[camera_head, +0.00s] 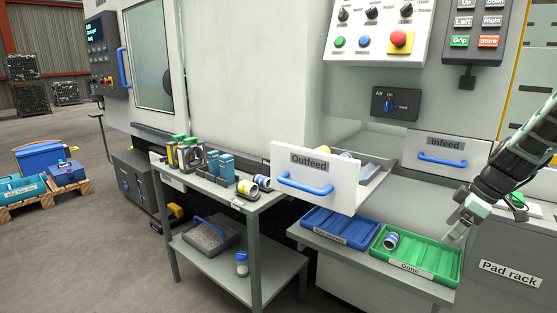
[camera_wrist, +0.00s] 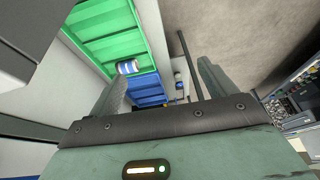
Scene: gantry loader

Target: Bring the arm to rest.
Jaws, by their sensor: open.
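My gripper (camera_head: 456,228) is at the right in the head view, above the right part of the green tray labelled "Done" (camera_head: 440,268). Its fingers (camera_wrist: 158,92) stand apart in the wrist view, with nothing between them. A blue and white can (camera_head: 391,241) lies in the left part of the green tray, clear of my gripper. The can (camera_wrist: 128,67) and the green tray (camera_wrist: 95,12) also show in the wrist view. My arm reaches in from the right edge of the head view.
A blue tray (camera_head: 343,229) sits left of the green one. The outfeed drawer (camera_head: 315,178) stands pulled out above them. The infeed drawer (camera_head: 443,158) is behind my gripper. A side table (camera_head: 225,195) holds tools and cans. The floor (camera_head: 80,245) at left is open.

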